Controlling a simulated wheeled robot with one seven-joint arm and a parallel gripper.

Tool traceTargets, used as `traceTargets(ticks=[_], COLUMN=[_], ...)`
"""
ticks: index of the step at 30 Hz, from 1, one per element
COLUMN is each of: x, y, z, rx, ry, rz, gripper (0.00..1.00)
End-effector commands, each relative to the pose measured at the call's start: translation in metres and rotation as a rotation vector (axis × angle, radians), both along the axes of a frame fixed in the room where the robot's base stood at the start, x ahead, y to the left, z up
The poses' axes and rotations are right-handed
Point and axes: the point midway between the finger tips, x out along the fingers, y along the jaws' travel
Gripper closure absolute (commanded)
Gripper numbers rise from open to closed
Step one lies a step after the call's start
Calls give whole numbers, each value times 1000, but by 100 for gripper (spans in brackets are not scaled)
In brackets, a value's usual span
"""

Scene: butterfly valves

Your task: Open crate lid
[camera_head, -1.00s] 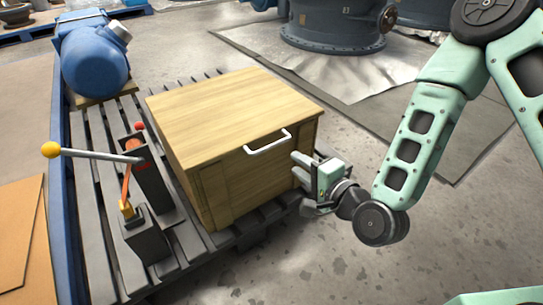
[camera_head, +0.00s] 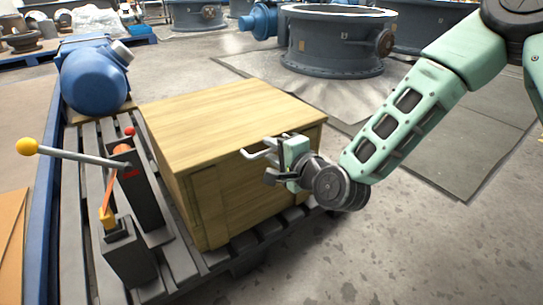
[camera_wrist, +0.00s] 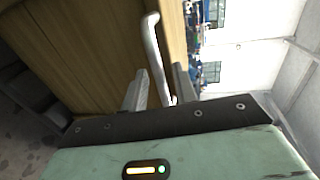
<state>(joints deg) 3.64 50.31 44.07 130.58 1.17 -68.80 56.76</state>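The wooden crate (camera_head: 225,185) stands on the slatted pallet with its flat lid (camera_head: 230,115) lying closed on top. A white bar handle (camera_head: 258,154) is on the lid's front edge, partly hidden by my gripper. My gripper (camera_head: 276,160) is at that handle, at the crate's front. In the wrist view, the handle (camera_wrist: 153,45) runs down between the two fingers of my gripper (camera_wrist: 160,85). The fingers are apart, one on each side of the bar, with gaps showing. I cannot tell whether either finger touches it. The crate front (camera_wrist: 85,45) fills the left of that view.
A large grey valve body (camera_head: 335,42) stands behind. The floor at the front right is clear.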

Motion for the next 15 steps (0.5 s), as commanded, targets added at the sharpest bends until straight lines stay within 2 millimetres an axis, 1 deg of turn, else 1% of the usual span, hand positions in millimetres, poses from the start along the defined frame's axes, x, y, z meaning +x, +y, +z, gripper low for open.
traceTargets(ticks=[4,11,12,14,15], x=[5,6,5,6,6], y=[4,4,4,4,4], z=[-1,-1,-1,-1,-1], rx=[0,0,0,0,0], ry=[0,0,0,0,0], rz=[1,1,1,1,1], gripper=[72,72,77,94,100])
